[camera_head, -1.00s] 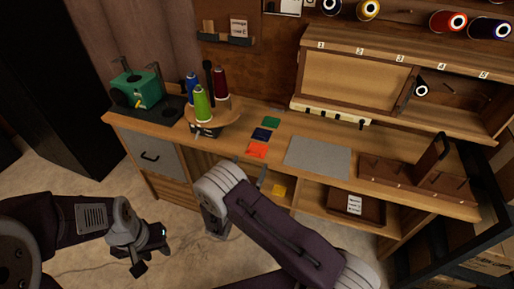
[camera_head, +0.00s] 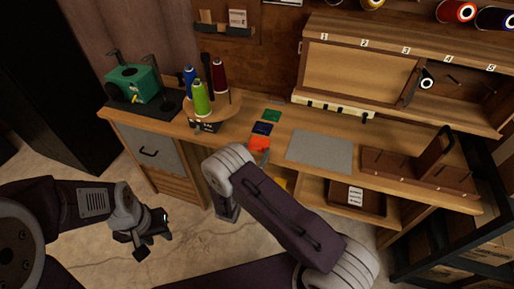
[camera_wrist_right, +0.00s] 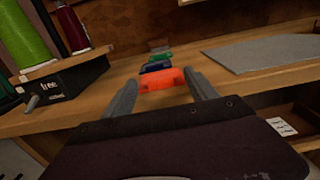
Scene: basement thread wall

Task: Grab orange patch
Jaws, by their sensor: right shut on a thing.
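The orange patch (camera_head: 259,143) lies at the front edge of the wooden workbench, nearest me in a row of coloured patches. In the right wrist view the orange patch (camera_wrist_right: 162,80) sits between the two fingers of my right gripper (camera_wrist_right: 162,88), which is shut on it. I cannot tell whether it is lifted off the bench. In the head view my right arm hides most of that gripper. My left gripper (camera_head: 150,240) hangs over the floor at the lower left, empty and apparently open, far from the bench.
A dark blue patch (camera_head: 262,128) and a green patch (camera_head: 271,116) lie behind the orange one. A round stand with thread spools (camera_head: 201,98) is to the left. A grey mat (camera_head: 320,152) lies to the right. A wooden rack (camera_head: 415,170) stands further right.

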